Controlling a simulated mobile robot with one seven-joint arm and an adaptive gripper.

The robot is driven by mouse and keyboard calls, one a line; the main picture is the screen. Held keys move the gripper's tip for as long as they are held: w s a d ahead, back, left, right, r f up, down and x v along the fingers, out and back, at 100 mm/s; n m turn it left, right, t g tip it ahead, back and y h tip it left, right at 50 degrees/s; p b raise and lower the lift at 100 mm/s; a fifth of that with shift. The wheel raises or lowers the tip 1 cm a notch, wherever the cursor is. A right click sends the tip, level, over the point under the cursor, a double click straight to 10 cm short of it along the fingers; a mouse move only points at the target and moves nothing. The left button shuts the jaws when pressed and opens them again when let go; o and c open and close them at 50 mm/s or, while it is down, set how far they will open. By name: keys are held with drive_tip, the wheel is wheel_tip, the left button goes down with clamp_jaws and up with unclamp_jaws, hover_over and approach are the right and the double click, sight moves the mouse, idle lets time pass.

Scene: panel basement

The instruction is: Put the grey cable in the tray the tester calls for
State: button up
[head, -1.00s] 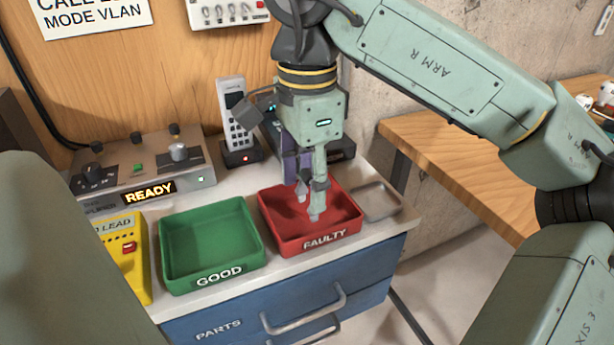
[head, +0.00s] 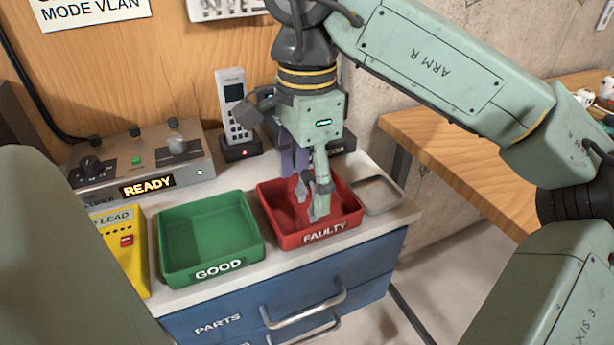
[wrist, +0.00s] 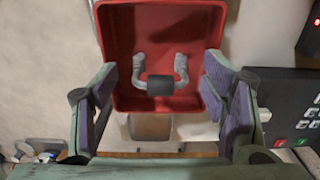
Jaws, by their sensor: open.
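My gripper (head: 308,190) is open over the red tray marked FAULTY (head: 285,240), its fingers reaching down into it. In the wrist view, the grey cable (wrist: 139,72), with two curved grey ends and a dark middle piece, shows between the spread fingers, apart from both, against the red tray (wrist: 160,15). In the head view the fingers partly hide it. I cannot tell whether it rests fully on the tray floor. The green tray marked GOOD (head: 210,270) is empty, left of the red one. The tester (head: 140,160) behind shows READY.
A yellow box (head: 122,255) stands left of the green tray. A phone (head: 234,110) and a dark device (head: 342,143) stand at the back. A small shallow grey dish (head: 377,195) lies right of the red tray. A wooden table (head: 450,150) is at the right.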

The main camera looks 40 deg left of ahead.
sight(307, 174)
wheel_tip(307, 174, up, 13)
drive_tip(key=p, duration=0.3)
idle(0.8)
